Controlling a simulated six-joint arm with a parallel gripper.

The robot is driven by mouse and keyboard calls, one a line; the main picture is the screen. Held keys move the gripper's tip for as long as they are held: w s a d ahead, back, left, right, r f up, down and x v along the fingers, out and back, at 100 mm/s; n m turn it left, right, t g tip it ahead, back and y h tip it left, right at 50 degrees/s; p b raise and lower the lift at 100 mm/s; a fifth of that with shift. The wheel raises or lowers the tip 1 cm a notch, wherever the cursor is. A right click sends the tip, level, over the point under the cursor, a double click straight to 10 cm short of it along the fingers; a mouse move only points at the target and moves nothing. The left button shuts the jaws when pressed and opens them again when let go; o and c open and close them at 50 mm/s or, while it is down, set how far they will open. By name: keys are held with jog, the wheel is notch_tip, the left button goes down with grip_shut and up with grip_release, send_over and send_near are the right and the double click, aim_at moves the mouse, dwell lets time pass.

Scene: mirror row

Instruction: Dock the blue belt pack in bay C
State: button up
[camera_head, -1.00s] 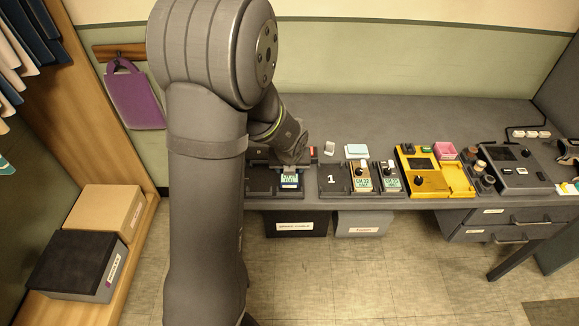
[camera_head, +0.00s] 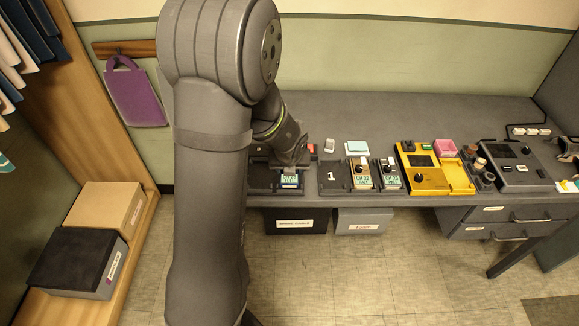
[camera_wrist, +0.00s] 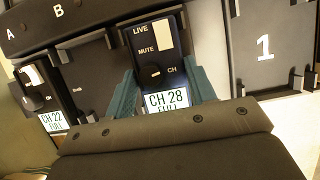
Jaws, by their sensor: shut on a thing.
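The blue belt pack (camera_wrist: 161,62), labelled CH 28 FULL, lies between the two teal fingers of my gripper (camera_wrist: 163,92) in the wrist view. My gripper is shut on its sides. In the head view the pack (camera_head: 291,181) shows below my gripper (camera_head: 290,168), over the front of the dark dock (camera_head: 262,180). In the wrist view the dock (camera_wrist: 100,28) carries the letters A and B, and the pack lies to the right of B's bay. No letter C shows. I cannot tell whether the pack is seated or just above the dock.
Another pack (camera_wrist: 38,90), labelled CH 22, sits in the dock's left bay. The space below B looks empty. A plate marked 1 (camera_head: 331,176) is close on the right, with two packs (camera_head: 361,174) (camera_head: 390,174) beside it. A yellow unit (camera_head: 426,172) stands further right.

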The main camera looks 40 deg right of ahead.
jog(key=shift+f, duration=0.25)
jog(key=o, duration=1.2)
jog(key=shift+c, duration=0.2)
jog(key=v, duration=1.7)
jog(key=shift+r, duration=0.2)
jog(key=shift+f, duration=0.1)
jog(key=x, duration=1.7)
